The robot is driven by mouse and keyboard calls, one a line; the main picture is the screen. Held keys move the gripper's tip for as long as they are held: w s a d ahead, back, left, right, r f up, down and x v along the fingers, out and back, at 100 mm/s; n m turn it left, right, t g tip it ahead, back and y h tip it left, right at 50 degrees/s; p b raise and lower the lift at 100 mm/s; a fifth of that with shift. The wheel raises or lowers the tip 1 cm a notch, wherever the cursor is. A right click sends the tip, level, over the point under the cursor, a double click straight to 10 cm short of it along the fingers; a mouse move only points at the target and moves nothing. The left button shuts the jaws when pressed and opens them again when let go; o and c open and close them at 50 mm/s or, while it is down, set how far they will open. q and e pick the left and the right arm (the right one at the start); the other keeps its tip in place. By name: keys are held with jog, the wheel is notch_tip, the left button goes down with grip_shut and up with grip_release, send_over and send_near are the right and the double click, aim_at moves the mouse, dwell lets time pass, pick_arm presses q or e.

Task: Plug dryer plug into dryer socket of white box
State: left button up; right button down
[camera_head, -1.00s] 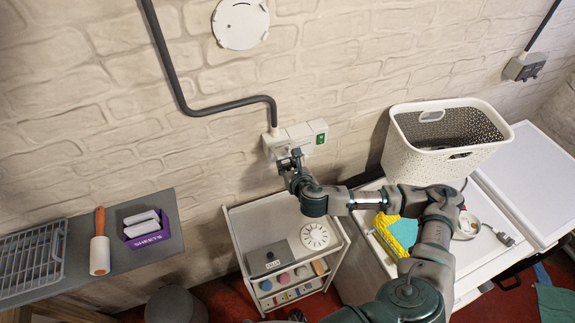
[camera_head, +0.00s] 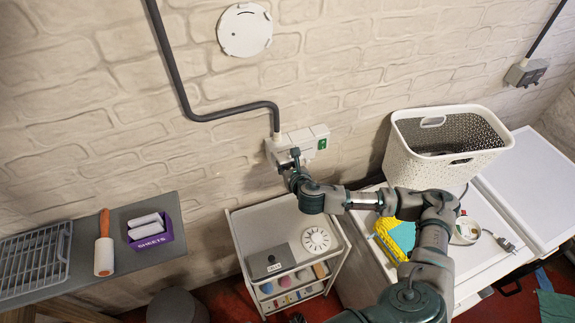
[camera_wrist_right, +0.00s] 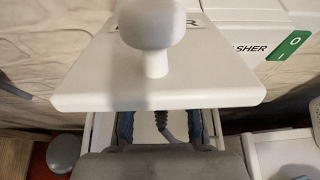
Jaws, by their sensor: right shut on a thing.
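The white box (camera_head: 312,137) is fixed to the brick wall, with a green switch at its right end. In the right wrist view its dryer section (camera_wrist_right: 90,75) is close and carries a white knob (camera_wrist_right: 153,25). The dryer socket is hidden from view. My right gripper (camera_head: 296,158) is at the left part of the box. In the right wrist view my right gripper (camera_wrist_right: 160,125) is shut just below the dryer section, with a dark ribbed cord (camera_wrist_right: 162,124) between its fingers. The plug body is hidden, and I cannot tell whether it touches the socket. My left gripper is out of view.
A white trolley (camera_head: 235,228) stands below the box. A white perforated basket (camera_head: 410,165) is on the white appliance to the right. A grey shelf (camera_head: 125,262) with a purple sheets box (camera_head: 152,238) is at the left. A grey pipe (camera_head: 235,105) enters the box from above.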

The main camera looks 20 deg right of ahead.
aim_at(288, 166)
jog(key=shift+w+r, duration=0.1)
jog(key=shift+w, duration=0.25)
jog(key=c, duration=0.7)
grip_release()
jog(key=shift+w, duration=0.1)
jog(key=shift+c, duration=0.2)
jog(key=shift+s, duration=0.25)
jog(key=v, duration=0.7)
jog(key=shift+d, duration=0.1)
